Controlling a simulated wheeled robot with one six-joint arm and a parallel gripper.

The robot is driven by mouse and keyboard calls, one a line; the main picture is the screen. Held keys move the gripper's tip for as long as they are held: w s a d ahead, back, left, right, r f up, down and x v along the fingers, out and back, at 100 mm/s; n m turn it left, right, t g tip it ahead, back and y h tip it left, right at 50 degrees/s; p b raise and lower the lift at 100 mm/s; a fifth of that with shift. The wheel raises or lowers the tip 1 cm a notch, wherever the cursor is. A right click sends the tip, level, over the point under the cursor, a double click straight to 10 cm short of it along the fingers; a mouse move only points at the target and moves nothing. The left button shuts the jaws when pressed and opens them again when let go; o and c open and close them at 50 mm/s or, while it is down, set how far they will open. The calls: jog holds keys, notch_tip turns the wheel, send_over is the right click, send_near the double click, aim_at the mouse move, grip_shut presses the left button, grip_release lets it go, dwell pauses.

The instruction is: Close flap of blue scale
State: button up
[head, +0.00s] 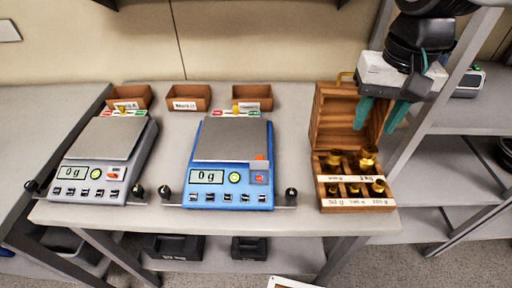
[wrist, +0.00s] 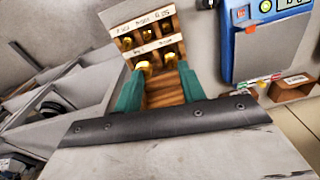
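The blue scale (head: 185,180) stands on the table in the middle of the head view, its display reading 0 g. A small grey flap (head: 260,166) with an orange tab is at its front right, by a red button. The flap seems raised, but its exact angle is hard to tell. My gripper (head: 379,118) is open and empty, in front of the wooden weight box's lid and well right of the blue scale.
A wooden box (head: 316,160) with its lid up holds several brass weights. A grey scale (head: 68,168) stands at left. Three small brown bins (head: 188,103) line the table's back. A metal shelf rack (head: 455,160) is at right. Bare table lies between the blue scale and the box.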

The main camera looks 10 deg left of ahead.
jog(key=w+a+f, duration=0.2)
jog(key=a+f, duration=0.1)
jog(key=a, duration=0.8)
jog(key=n, duration=0.1)
send_over(259, 156)
notch_tip(259, 156, down, 3)
jog(key=shift+g, duration=0.3)
notch_tip(259, 156, down, 7)
jog(key=shift+f, duration=0.35)
grip_shut()
